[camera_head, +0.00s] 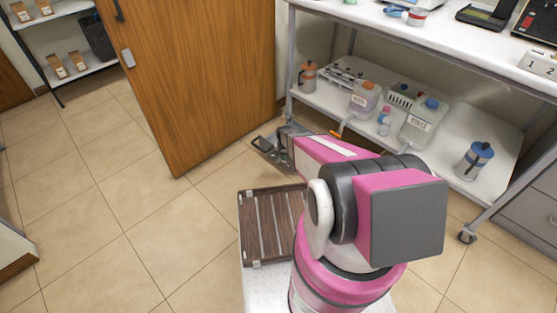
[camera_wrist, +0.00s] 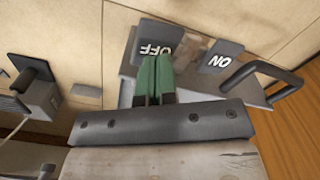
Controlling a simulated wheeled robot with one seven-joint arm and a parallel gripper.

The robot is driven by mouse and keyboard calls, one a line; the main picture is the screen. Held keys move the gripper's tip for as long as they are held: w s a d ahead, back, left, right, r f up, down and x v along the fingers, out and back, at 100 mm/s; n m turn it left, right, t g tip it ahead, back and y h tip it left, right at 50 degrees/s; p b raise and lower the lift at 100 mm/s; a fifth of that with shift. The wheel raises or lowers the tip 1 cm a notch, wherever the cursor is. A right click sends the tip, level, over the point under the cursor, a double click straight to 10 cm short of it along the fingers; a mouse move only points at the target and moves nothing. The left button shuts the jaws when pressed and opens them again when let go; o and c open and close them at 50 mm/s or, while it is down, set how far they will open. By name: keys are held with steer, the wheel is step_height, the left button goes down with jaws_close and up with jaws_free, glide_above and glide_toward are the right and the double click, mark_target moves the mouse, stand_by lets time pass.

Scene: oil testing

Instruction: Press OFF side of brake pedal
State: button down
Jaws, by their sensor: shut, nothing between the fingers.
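The brake pedal (camera_wrist: 122,92) is a grey metal plate with two dark pads and a black handle (camera_wrist: 285,78) at the right. The OFF pad (camera_wrist: 157,33) is on the left and the ON pad (camera_wrist: 222,55) on the right; both labels appear upside down. My gripper (camera_wrist: 156,62) has green fingers that are shut and empty. Their tips overlap the lower edge of the OFF pad in the wrist view; I cannot tell whether they touch it. In the head view the pedal (camera_head: 264,146) lies on the floor, partly hidden by my arm.
A wooden door (camera_head: 190,80) stands left of the pedal. A white shelf table (camera_head: 335,97) with jugs and bottles is behind and right. Open tiled floor (camera_head: 110,190) lies left.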

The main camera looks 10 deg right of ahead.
steer(key=shift+f, duration=1.45)
stand_by(0.8)
steer(key=shift+r, duration=3.55)
steer(key=s+r+n, duration=0.2)
steer(key=s+r, duration=0.8)
steer(key=r, duration=0.6)
steer(key=s+r+n, duration=0.2)
steer(key=s+r, duration=0.9)
steer(key=r, duration=0.5)
steer(key=shift+s+r+n, duration=0.15)
steer(key=shift+n, duration=0.25)
